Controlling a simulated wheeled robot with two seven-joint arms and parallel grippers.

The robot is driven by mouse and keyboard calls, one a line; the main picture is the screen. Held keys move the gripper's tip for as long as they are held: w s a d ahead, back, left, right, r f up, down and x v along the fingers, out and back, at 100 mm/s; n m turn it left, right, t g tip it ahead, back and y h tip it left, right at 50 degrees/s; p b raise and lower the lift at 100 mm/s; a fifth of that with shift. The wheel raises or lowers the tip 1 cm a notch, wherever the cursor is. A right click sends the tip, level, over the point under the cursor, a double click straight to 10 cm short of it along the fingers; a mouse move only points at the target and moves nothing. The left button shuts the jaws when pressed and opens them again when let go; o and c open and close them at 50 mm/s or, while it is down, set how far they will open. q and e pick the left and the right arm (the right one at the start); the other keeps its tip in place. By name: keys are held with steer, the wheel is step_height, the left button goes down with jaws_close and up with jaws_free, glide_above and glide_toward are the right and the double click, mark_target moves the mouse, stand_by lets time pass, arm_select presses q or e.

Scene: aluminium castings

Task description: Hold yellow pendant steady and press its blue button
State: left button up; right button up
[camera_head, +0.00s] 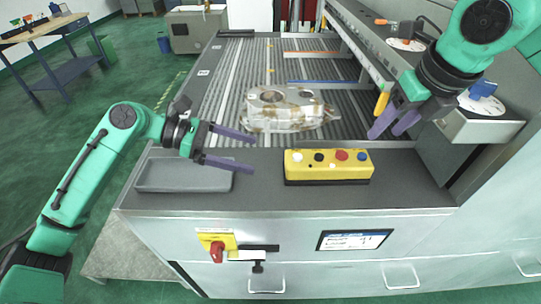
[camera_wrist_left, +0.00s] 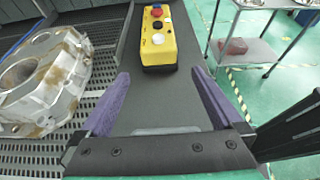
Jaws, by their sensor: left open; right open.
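The yellow pendant (camera_head: 327,169) lies on the dark front ledge of the machine. Its top carries a white, a black, a red and a blue button (camera_head: 362,157), with blue at the right end. In the left wrist view the pendant (camera_wrist_left: 157,50) lies ahead, beyond my fingertips, its white button nearest. My left gripper (camera_head: 252,154) is open and empty, left of the pendant and apart from it; its purple fingers (camera_wrist_left: 165,88) show in the wrist view. My right gripper (camera_head: 388,128) is above and right of the pendant, its purple fingers pointing down, open and holding nothing.
A rusty-stained aluminium casting (camera_head: 285,108) sits on the slatted conveyor (camera_head: 225,100) behind the pendant. A shallow grey tray (camera_head: 185,187) lies on the ledge at left. A yellow-handled tool (camera_head: 381,103) is near my right gripper. A red switch (camera_head: 217,250) is on the front panel.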

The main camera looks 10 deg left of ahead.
mark_target(301, 167)
arm_select(q)
steer(key=x, duration=1.4)
steer(key=shift+w+d, duration=0.2)
steer(key=shift+w, duration=0.05)
steer(key=c, duration=1.5)
jaws_close()
arm_select(e)
steer(key=c, duration=0.3)
jaws_close()
